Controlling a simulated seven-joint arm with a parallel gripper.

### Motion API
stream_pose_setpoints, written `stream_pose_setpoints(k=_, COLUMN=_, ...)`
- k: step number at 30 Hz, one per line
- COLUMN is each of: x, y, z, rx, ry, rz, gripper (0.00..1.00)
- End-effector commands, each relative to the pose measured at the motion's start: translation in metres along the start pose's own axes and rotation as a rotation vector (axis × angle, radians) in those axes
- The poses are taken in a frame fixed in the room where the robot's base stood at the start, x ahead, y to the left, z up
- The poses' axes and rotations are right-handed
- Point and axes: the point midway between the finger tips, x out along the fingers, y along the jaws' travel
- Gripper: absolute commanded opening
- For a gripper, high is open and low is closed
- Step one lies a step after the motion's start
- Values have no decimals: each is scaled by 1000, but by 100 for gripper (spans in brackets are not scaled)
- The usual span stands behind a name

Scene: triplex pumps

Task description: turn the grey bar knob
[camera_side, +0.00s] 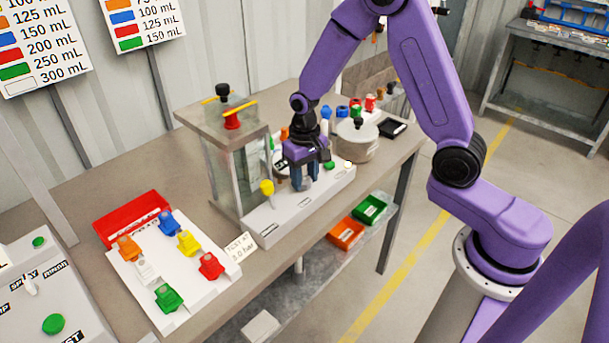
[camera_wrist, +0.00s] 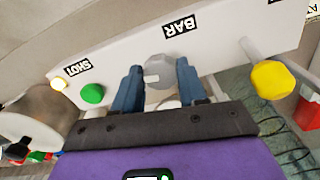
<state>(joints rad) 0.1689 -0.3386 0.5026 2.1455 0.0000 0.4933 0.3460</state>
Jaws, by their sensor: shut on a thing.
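The grey bar knob (camera_wrist: 158,72) sits on the white panel under the BAR label (camera_wrist: 180,25) in the wrist view. My gripper (camera_wrist: 158,82) has its two blue fingers on either side of the knob and is shut on it. In the side view my gripper (camera_side: 303,182) points down at the white panel (camera_side: 300,212), and its fingers hide the knob there.
A yellow knob (camera_wrist: 272,80) and a green button (camera_wrist: 92,94) flank the grey knob. The glass-walled tank (camera_side: 238,165) stands close to my gripper. A white tray (camera_side: 170,270) of coloured pieces lies at the left. A round pot (camera_side: 354,143) stands behind.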

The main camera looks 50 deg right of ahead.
Motion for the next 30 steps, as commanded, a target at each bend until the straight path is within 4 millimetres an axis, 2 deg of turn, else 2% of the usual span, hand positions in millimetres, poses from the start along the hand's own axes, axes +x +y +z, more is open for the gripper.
stream_pose_setpoints(k=2, x=0, y=0, z=1, rx=-1, ry=-2, rz=1, gripper=11)
stream_pose_setpoints(k=3, x=0, y=0, z=0, rx=-1, ry=-2, rz=1, gripper=52)
stream_pose_setpoints(k=13, x=-1, y=0, z=0, rx=-2, ry=0, rz=0, gripper=52)
stream_pose_setpoints(k=17, x=-10, y=0, z=-1, rx=-2, ry=3, rz=-1, gripper=52)
stream_pose_setpoints(k=23, x=-43, y=-1, z=-1, rx=-2, ry=7, rz=-2, gripper=52)
stream_pose_setpoints(k=30, x=-93, y=-1, z=-1, rx=-2, ry=7, rz=-2, gripper=52)
